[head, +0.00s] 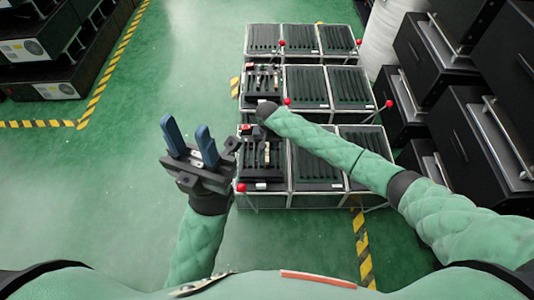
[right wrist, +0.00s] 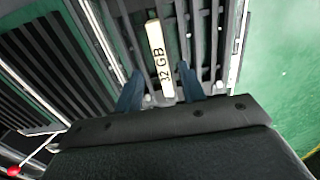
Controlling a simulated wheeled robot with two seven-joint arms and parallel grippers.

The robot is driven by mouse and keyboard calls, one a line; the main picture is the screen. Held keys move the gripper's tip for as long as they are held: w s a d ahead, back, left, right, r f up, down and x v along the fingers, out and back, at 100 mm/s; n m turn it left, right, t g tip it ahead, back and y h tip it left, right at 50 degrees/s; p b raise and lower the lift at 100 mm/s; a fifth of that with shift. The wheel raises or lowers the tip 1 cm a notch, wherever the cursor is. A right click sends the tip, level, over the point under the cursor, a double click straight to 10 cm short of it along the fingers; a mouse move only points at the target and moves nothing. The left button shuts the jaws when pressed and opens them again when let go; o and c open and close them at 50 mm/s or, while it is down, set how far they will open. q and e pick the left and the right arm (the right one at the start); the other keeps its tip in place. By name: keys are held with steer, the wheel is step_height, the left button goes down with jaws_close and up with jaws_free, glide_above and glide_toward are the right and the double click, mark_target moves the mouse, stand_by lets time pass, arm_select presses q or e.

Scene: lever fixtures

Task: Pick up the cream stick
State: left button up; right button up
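The cream stick (right wrist: 158,55), marked "32 GB", stands out among dark slots in the right wrist view. My right gripper (right wrist: 160,70) is open, with one blue finger on each side of the stick's lower part. Gaps show between the fingers and the stick, and it is not gripped. In the head view, my right arm reaches over the rack's left column and its hand hides part of the slots there. My left gripper (head: 187,130) is open and empty, held over the floor left of the rack.
The rack (head: 314,170) has several dark slotted trays and red-knobbed levers, one knob at its right side (head: 389,104). Black cabinets (head: 462,140) with handles stand on the right. The green floor (head: 190,60) left of the rack is clear.

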mark_target(267, 150)
step_height(267, 150, down, 5)
steer(key=shift+a+r+b, duration=0.15)
steer(key=shift+r+b, duration=0.05)
steer(key=shift+b, duration=0.55)
jaws_close()
steer(key=shift+r, duration=0.1)
